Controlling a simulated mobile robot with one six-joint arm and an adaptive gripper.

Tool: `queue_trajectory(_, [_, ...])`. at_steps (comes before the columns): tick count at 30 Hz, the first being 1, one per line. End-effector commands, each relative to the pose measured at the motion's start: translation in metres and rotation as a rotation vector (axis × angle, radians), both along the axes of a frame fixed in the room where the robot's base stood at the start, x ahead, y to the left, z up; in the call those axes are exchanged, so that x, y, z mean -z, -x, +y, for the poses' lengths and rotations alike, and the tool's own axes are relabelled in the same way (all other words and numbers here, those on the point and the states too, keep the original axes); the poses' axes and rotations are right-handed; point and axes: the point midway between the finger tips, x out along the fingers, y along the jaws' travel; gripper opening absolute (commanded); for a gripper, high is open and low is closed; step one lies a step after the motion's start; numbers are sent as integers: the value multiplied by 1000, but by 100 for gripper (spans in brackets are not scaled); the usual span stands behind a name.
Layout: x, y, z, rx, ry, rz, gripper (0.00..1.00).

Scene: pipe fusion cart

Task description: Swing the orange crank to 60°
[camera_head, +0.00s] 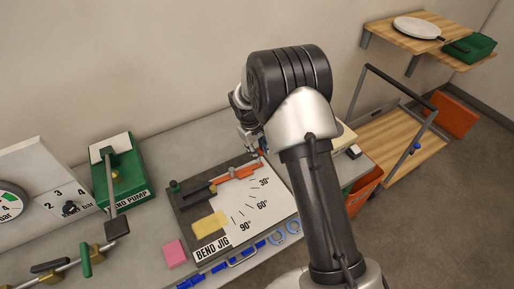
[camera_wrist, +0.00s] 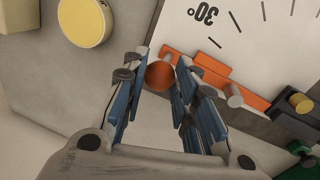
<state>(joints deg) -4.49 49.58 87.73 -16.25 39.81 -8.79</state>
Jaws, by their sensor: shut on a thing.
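The orange crank (camera_head: 237,173) lies across the upper part of the bend jig's white angle plate (camera_head: 252,205), above the 30° mark and clear of the 60° mark. In the wrist view the crank's bar (camera_wrist: 207,70) runs to a round orange knob (camera_wrist: 159,76). My gripper (camera_wrist: 158,82) is shut on this knob, with a blue-backed finger on each side. In the head view my gripper (camera_head: 256,149) is at the crank's outer right end, and my arm partly hides it.
The green hand pump (camera_head: 119,172) stands left. Blue tools (camera_head: 225,266) lie along the front. An orange bin (camera_head: 365,188) is at the right.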

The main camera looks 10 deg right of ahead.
Motion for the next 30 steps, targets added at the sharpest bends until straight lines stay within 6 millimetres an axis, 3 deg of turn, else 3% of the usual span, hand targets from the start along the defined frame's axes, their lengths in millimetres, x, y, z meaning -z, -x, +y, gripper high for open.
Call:
queue_trajectory(14, [2, 71, -11, 384, 0, 0, 0])
queue_trajectory(21, [1, 111, -4, 608, 0, 0, 0])
queue_trajectory(30, [1, 148, 11, 832, 1, 1, 0])
